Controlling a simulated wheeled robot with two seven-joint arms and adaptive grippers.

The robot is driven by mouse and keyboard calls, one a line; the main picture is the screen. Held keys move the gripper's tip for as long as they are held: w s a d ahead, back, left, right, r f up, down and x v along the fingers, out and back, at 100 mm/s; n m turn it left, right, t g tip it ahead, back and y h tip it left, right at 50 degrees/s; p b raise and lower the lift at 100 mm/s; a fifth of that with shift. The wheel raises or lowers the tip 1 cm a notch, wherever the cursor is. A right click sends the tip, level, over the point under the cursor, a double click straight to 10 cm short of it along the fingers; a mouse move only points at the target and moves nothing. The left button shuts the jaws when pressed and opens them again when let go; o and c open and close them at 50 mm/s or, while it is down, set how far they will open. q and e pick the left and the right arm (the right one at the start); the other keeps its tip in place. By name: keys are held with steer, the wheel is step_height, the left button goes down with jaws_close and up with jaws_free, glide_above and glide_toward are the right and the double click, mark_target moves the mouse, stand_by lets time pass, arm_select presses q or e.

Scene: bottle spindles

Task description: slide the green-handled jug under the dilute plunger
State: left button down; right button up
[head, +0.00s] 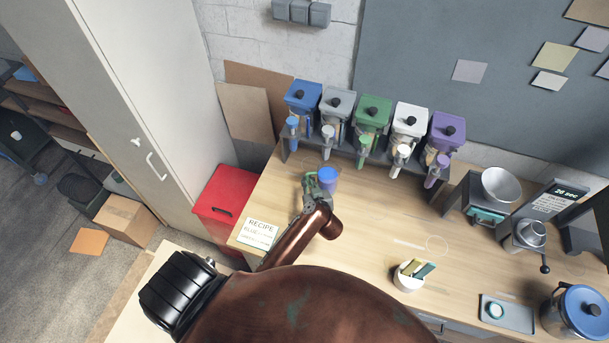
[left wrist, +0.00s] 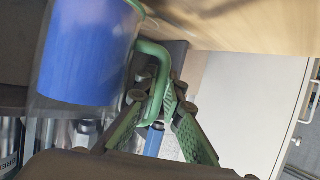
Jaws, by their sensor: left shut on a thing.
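The green-handled jug (head: 328,180) stands out by its blue contents in the head view, over the left part of the bench below the dispenser row. In the left wrist view the clear jug (left wrist: 85,50) fills the upper left, and its green handle (left wrist: 150,48) runs down between the fingers. My left gripper (head: 311,187) is shut on this handle; the fingers also show in the left wrist view (left wrist: 158,98). I cannot tell whether the jug touches the bench. My right gripper is not in view.
Blue, grey, green, white and purple dispensers (head: 372,112) stand in a row behind the jug. A recipe card (head: 258,233) lies at left. A white cup of strips (head: 408,276), a stand with a bowl (head: 502,184) and a blue-lidded pot (head: 583,308) are at right. The middle bench is clear.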

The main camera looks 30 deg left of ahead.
arm_select(q)
steer(key=shift+d+f+x, duration=0.1)
steer(key=shift+f+x, duration=0.1)
steer(key=shift+x, duration=0.75)
steer(key=shift+d+f+x, duration=0.1)
steer(key=shift+f+x, duration=0.1)
steer(key=shift+x, duration=0.7)
steer(key=shift+d+f+x, duration=0.1)
steer(key=shift+f+x, duration=0.1)
steer(key=shift+x, duration=0.75)
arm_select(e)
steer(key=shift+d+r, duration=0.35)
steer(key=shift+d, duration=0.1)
arm_select(q)
steer(key=shift+s+f, duration=0.1)
steer(key=shift+s, duration=0.05)
steer(key=c, duration=2.1)
jaws_free()
steer(key=shift+f, duration=0.1)
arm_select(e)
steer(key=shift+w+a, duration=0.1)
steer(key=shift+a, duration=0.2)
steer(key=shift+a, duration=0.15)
arm_select(q)
steer(key=v, duration=1.2)
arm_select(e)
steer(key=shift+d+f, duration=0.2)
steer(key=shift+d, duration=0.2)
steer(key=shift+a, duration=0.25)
